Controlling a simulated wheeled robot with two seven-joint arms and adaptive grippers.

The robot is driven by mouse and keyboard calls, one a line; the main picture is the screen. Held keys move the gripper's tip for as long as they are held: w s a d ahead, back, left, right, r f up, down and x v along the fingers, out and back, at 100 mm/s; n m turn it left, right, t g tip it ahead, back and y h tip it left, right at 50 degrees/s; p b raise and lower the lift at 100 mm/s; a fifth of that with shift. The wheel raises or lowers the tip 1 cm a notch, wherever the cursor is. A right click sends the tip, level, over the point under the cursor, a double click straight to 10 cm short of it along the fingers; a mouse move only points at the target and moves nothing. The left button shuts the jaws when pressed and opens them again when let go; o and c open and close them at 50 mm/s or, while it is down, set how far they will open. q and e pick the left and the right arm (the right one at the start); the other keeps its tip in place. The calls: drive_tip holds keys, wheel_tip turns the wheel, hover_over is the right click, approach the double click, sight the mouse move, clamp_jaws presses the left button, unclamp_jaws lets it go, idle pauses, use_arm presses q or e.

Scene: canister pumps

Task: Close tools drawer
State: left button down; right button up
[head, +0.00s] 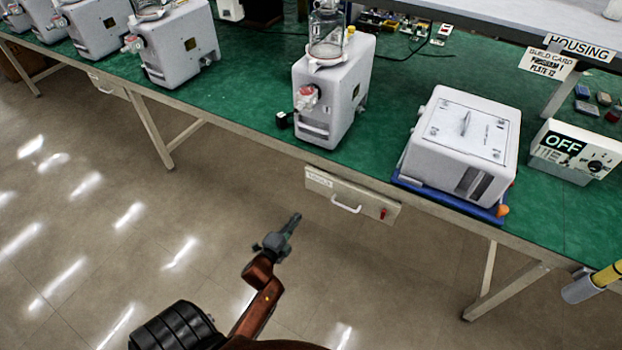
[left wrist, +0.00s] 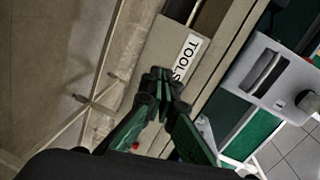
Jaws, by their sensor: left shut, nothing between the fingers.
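The tools drawer (head: 365,203) has a pale front under the bench edge, with a white handle, a label at its left and a small red mark at its right. Its front and TOOLS label (left wrist: 187,56) also show in the left wrist view. I cannot tell whether it is fully shut. My left gripper (head: 295,218) is shut and empty, left of and slightly below the drawer front in the head view. In the left wrist view its fingertips (left wrist: 163,77) overlap the drawer front beside the label; contact is unclear. My right gripper is not in view.
The green bench top (head: 250,90) holds a white canister pump (head: 337,95) above the drawer, a white housing (head: 465,135) on a blue tray and an OFF control box (head: 575,152). Bench legs (head: 153,130) stand at the left. The floor before the drawer is clear.

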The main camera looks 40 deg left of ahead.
use_arm(q)
wheel_tip(320, 180, up, 5)
drive_tip(key=w+m+t, duration=0.2)
approach(320, 175)
drive_tip(key=b+x, duration=0.2)
drive_tip(key=x, duration=0.3)
drive_tip(key=shift+w+f+b, duration=0.15)
drive_tip(key=shift+w+b, duration=0.2)
drive_tip(key=shift+w, duration=0.05)
drive_tip(key=shift+w+a, duration=0.1)
drive_tip(key=shift+w, duration=0.45)
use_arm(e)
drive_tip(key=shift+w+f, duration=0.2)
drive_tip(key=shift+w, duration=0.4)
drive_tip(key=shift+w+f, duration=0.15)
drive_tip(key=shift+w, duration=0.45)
